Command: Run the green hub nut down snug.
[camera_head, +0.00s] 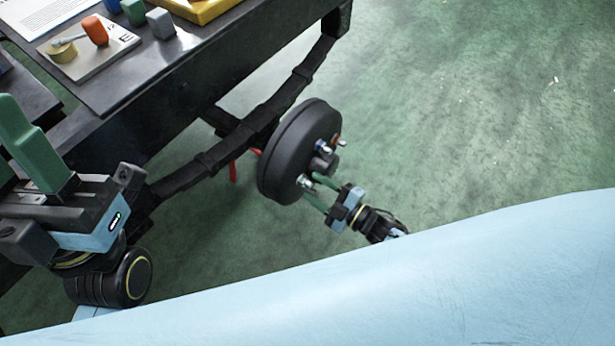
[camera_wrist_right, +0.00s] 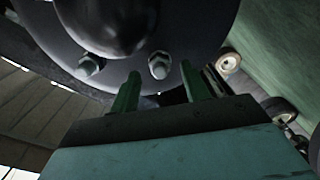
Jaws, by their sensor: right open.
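The dark wheel hub (camera_head: 282,150) hangs at the end of the black axle, its studded face toward the right. Studs and nuts ring its centre; one has a blue mark (camera_head: 322,147) and one is orange (camera_head: 337,140). No nut reads clearly as green. My right gripper (camera_head: 315,188) is at the lower side of the hub face, its green fingers pointing at it. In the wrist view the right gripper (camera_wrist_right: 157,88) is open and empty, with a grey nut (camera_wrist_right: 159,66) just beyond the fingertips. Another grey nut (camera_wrist_right: 90,66) is left of it. My left gripper (camera_head: 22,140) is at the left edge, partly cut off.
A dark bench (camera_head: 190,68) at the upper left carries a card (camera_head: 92,60) with an orange-handled tool (camera_head: 95,30), a green block (camera_head: 133,12), a grey block (camera_head: 160,24) and a yellow tray (camera_head: 205,12). The leaf-spring bar (camera_head: 250,122) runs behind the hub.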

